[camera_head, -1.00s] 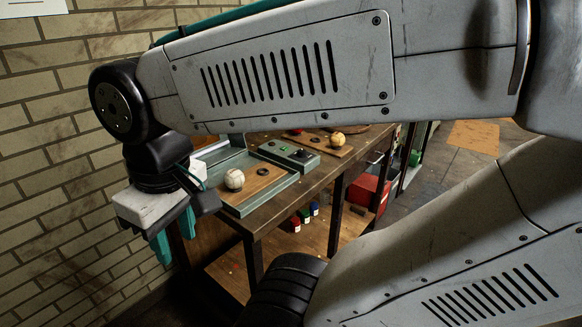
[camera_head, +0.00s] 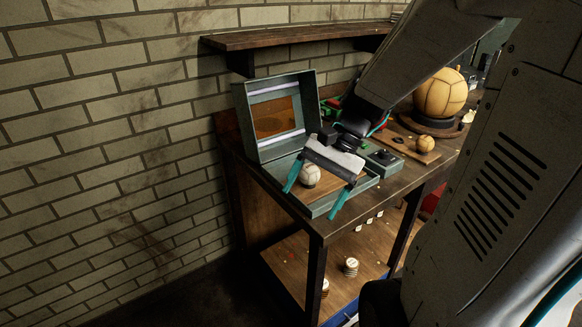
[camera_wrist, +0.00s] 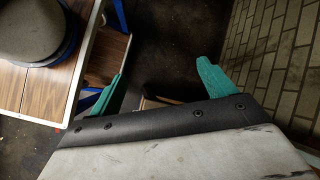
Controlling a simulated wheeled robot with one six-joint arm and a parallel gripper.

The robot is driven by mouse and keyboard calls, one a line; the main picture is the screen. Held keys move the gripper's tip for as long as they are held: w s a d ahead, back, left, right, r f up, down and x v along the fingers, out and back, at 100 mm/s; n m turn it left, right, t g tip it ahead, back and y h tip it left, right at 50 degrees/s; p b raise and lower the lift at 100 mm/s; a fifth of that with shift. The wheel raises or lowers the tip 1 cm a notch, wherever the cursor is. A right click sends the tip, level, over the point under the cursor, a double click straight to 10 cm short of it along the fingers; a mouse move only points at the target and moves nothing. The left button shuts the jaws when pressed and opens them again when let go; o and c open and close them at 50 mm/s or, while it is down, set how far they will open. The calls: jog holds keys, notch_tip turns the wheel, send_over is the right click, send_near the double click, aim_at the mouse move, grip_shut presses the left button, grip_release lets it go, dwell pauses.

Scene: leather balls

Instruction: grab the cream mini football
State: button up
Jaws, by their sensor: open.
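A pale cream ball with dark seams, the mini football (camera_head: 310,174), sits on the wooden floor of an open grey-green case (camera_head: 325,207) on the workbench. My gripper (camera_head: 316,190) has its two teal fingers spread wide. In the head view the ball shows between the fingers, but how far apart they are in depth is unclear. In the wrist view my gripper (camera_wrist: 160,70) is empty, with dark floor between the fingers. The ball does not show in the wrist view.
A smaller yellowish ball (camera_head: 425,143) rests on a board to the right. A large tan ball (camera_head: 441,93) stands on a dark base behind it. The case lid (camera_head: 277,112) stands raised behind the cream ball. A wall shelf (camera_head: 300,38) hangs above.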

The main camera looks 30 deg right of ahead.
jog(key=w+d+f+m+t+y, duration=0.35)
jog(key=w+d+f+m, duration=0.25)
jog(key=d+m, duration=0.3)
jog(key=m+t, duration=0.6)
jog(key=m, duration=0.2)
send_near(311, 174)
jog(key=a+f, duration=0.1)
jog(key=w+f+h, duration=0.1)
jog(key=shift+w+a+f, duration=0.2)
jog(key=shift+a+f, duration=0.2)
jog(key=shift+w+d+m+t, duration=0.1)
jog(key=shift+w+m+t, duration=0.35)
jog(key=shift+w+m, duration=0.35)
jog(key=x, duration=0.7)
jog(key=shift+w+d, duration=0.2)
jog(key=shift+d, duration=0.1)
jog(key=c, duration=1.2)
jog(key=shift+o, duration=0.2)
